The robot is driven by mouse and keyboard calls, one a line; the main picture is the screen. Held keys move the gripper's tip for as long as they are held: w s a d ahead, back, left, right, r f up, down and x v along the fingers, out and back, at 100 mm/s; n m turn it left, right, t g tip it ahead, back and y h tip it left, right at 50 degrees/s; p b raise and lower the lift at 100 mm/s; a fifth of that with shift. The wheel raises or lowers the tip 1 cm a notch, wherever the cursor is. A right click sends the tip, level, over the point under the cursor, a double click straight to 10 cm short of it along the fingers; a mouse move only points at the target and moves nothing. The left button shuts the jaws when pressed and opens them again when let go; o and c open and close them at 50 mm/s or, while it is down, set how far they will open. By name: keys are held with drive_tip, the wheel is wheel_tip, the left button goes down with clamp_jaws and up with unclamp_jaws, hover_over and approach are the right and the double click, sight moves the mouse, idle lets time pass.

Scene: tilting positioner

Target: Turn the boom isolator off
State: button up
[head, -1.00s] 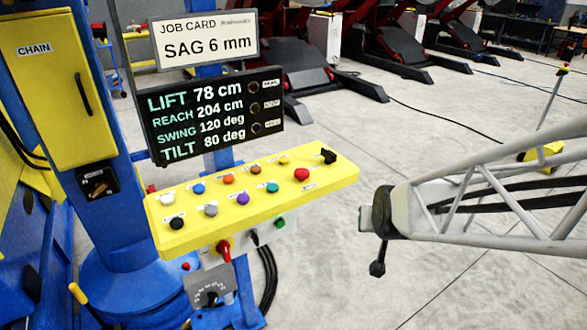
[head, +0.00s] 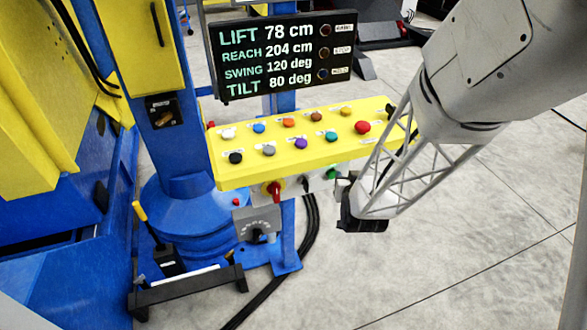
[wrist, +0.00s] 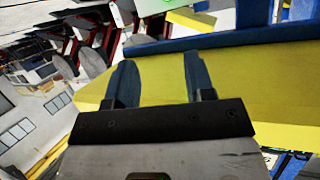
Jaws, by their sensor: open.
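A yellow control panel (head: 300,160) stands on a blue post, with two rows of coloured knobs on its top. Its labels are too small to read, so I cannot tell which control is the boom isolator. A red rotary handle (head: 274,190) sits on the face below the panel's front edge. A black switch box (head: 163,110) is on the blue column at left. My gripper (head: 343,189) is near the panel's right front edge, at the end of my lattice arm. The wrist view shows its two fingers (wrist: 160,78) apart and empty, with a yellow surface beyond.
A green knob (head: 332,173) is under the panel near my gripper. A grey dial box (head: 257,228) and a yellow-handled lever (head: 146,225) stand lower left. A display (head: 284,55) rises behind the panel. Black cables (head: 300,240) run down to the floor. Floor at right is open.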

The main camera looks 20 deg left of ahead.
drive_tip(key=s+a+f+n+t+y, duration=0.1)
drive_tip(key=s+a+f+n+y, duration=0.15)
drive_tip(key=a+f, duration=0.6)
drive_tip(key=n+y, duration=0.2)
drive_tip(key=y, duration=0.2)
approach(277, 192)
drive_tip(key=x, duration=0.3)
drive_tip(key=shift+w+a+r, duration=0.1)
drive_tip(key=shift+w, duration=0.05)
drive_tip(key=shift+x, duration=3.9)
clamp_jaws()
